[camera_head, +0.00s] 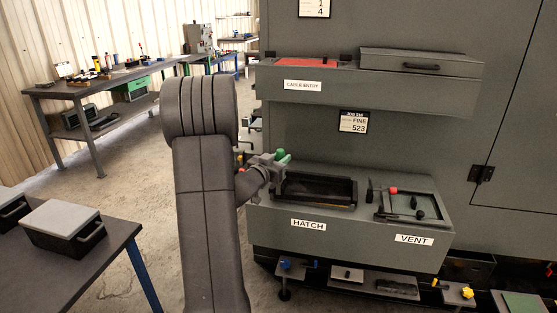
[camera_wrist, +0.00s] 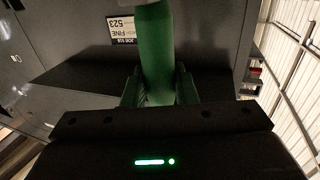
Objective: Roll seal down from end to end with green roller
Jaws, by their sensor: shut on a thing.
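My gripper (camera_wrist: 158,95) is shut on the green roller (camera_wrist: 154,45), whose green handle runs up the middle of the wrist view. In the head view the green roller (camera_head: 281,155) shows as a small green end at my gripper (camera_head: 266,163), just left of and above the HATCH opening. The hatch (camera_head: 315,189) is a dark rectangular opening with a raised frame on the grey lower ledge. I cannot make out the seal apart from this dark frame. The roller's working end is not clearly seen, and I cannot tell whether it touches anything.
Right of the hatch, the VENT (camera_head: 412,206) holds a frame with black knobs and a red knob (camera_head: 393,190). Above is the CABLE ENTRY shelf (camera_head: 420,88) with a red panel and a handled drawer. A small shelf (camera_head: 347,274) with parts is below. A table with a lidded box (camera_head: 62,226) stands left.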

